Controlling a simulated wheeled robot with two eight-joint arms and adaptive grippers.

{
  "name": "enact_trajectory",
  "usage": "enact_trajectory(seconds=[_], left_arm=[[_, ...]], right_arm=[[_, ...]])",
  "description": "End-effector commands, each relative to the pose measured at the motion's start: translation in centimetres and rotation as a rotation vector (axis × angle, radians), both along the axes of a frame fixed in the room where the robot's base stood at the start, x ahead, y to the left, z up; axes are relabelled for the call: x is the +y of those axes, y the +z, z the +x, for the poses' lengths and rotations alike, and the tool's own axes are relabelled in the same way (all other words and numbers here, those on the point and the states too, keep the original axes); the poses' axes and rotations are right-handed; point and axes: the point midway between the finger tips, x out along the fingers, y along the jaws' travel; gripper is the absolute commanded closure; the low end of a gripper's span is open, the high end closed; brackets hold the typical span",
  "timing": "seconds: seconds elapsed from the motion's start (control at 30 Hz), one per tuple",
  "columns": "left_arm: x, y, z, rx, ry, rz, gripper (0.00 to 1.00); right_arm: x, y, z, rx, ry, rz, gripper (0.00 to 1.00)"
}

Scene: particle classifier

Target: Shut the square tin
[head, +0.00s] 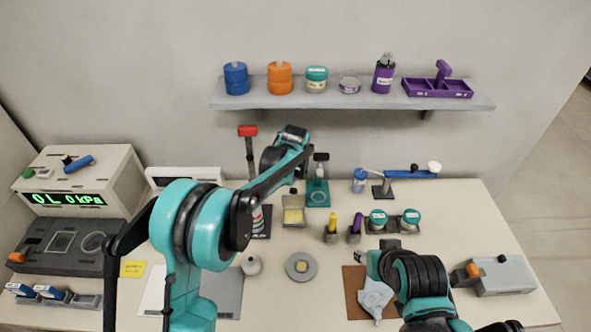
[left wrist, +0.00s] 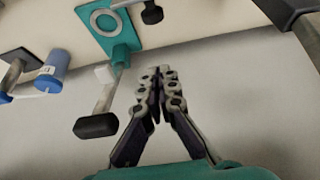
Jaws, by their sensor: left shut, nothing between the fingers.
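The square tin (head: 293,217) stands on the table at centre, left of the teal stand (head: 318,198), with yellow showing inside. It looks open, with a raised part and dark knob at its back edge. I cannot make it out clearly in the left wrist view. My left gripper (left wrist: 157,75) is shut and empty, its fingertips close to the teal stand in that view. In the head view my left arm reaches over the table's back, and its fingers are hard to make out. My right gripper (head: 366,262) is over the brown mat; its fingers are unclear.
A grey shelf (head: 350,98) with jars spans the wall above. A tall red-topped post (head: 248,132) stands left of the tin. A blue bottle (head: 360,181), yellow and purple bottles, and two teal-lidded jars stand to the right. A round grey dish (head: 301,278) lies in front.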

Motion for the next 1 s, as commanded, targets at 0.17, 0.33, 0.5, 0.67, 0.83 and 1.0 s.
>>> enact_trajectory(seconds=[0.17, 0.33, 0.5, 0.67, 0.83, 1.0], left_arm=[[0.0, -3.9, 1.9, 0.0, 0.0, 0.0, 1.0], [0.0, -5.3, 1.1, 0.0, -0.001, 0.0, 1.0], [0.1, -5.5, -0.8, 0.0, -0.001, 0.0, 1.0], [0.1, -5.5, -1.4, 0.0, 0.0, 0.0, 1.0], [0.1, -5.5, -1.4, 0.0, 0.0, 0.0, 1.0], [0.0, -5.5, -1.4, -0.002, -0.001, 0.0, 1.0]], right_arm=[[0.0, -1.3, 0.0, 0.0, 0.0, 0.0, 0.59], [0.0, -2.1, 0.0, 0.0, 0.0, 0.0, 0.59], [0.0, -2.5, 0.0, 0.0, 0.0, 0.0, 0.59], [0.0, -2.5, 0.0, 0.0, 0.0, 0.0, 0.59], [0.0, -2.5, 0.0, 0.0, 0.0, 0.0, 0.59], [0.0, -2.5, 0.0, 0.0, 0.0, 0.0, 0.59]])
